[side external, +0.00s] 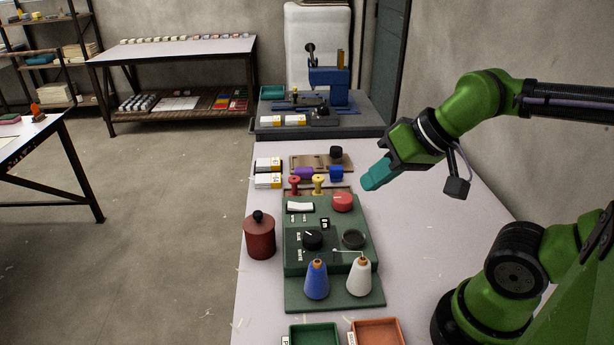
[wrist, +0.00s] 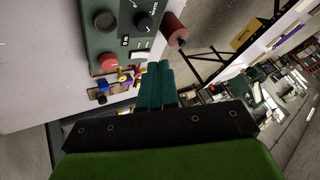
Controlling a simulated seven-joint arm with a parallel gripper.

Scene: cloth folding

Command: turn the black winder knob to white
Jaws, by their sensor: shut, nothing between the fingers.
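The black winder knob (side external: 312,240) sits on the left half of the green panel (side external: 346,213), beside small white lettering. It bears a short white pointer mark that seems to lean to the upper left, toward the upper label; the exact setting is hard to read. The knob also shows at the top of the wrist view (wrist: 145,20). My gripper (side external: 371,180) has teal fingers and is shut and empty. It hangs in the air above the table, up and right of the panel, apart from the knob. In the wrist view my fingers (wrist: 155,84) are together.
A red knob (side external: 342,201), a white switch (side external: 300,207) and a round black disc (side external: 353,240) share the panel. A blue cone (side external: 316,281) and a white cone (side external: 359,277) stand in front. A dark red canister (side external: 260,237) stands left. The table right of the panel is clear.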

